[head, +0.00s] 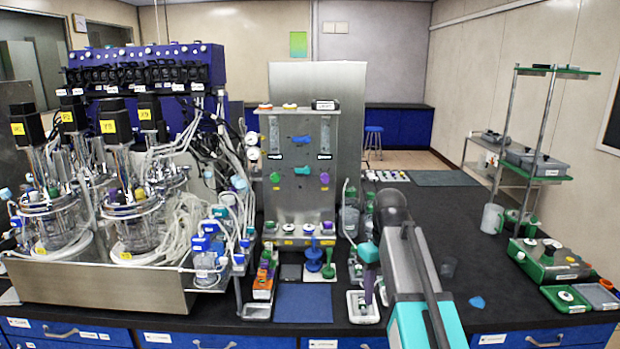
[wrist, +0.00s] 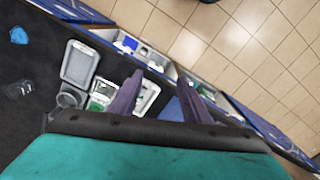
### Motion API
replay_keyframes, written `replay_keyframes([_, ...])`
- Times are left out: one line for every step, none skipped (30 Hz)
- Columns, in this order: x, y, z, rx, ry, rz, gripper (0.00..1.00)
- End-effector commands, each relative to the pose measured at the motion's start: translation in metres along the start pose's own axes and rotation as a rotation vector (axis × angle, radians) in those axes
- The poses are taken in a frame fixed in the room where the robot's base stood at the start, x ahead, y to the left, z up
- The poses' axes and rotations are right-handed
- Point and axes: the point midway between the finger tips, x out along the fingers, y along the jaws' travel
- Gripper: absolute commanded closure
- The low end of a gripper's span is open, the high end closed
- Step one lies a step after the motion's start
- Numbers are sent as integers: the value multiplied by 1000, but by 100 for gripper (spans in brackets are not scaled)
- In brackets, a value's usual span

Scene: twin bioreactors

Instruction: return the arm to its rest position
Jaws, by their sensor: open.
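My arm, grey and teal, rises from the bottom edge of the head view, right of centre, and bends at a dark joint. My gripper (head: 369,290) hangs from it with purple fingers pointing down, over or close beside a small white tray (head: 353,317) near the bench's front edge. In the wrist view the two purple fingers of my gripper (wrist: 159,78) are spread apart with nothing between them. I cannot tell the exact height of the fingertips above the tray.
Left stand glass bioreactors (head: 135,225) with tubing in a steel tray. A steel panel (head: 300,165) stands at centre. A blue mat (head: 303,303), a blue scrap (head: 477,302) and a clear cup (head: 448,266) lie near. A green box (head: 548,262) is right. Dark bench right of my arm is mostly clear.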

Motion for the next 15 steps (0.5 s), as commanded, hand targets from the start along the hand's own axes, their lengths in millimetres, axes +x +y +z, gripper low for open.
replay_keyframes([0,0,0,0,0,0,57])
replay_keyframes([0,0,0,0,0,0,57])
replay_keyframes([0,0,0,0,0,0,57])
replay_keyframes([4,0,0,0,-4,-2,57])
replay_keyframes([6,-1,0,-1,-8,-3,57])
replay_keyframes([9,-2,0,-2,-12,-5,57])
replay_keyframes([11,-3,0,-3,-15,-6,57])
replay_keyframes([13,-4,-1,-5,-18,-8,57])
replay_keyframes([16,-5,-1,-6,-23,-10,57])
replay_keyframes([18,-6,-1,-7,-26,-11,57])
replay_keyframes([21,-6,-1,-7,-29,-13,57])
replay_keyframes([25,-7,0,-8,-36,-15,57])
replay_keyframes([28,-7,0,-8,-40,-17,57])
replay_keyframes([31,-7,0,-8,-44,-19,57])
replay_keyframes([36,-8,1,-8,-51,-22,57])
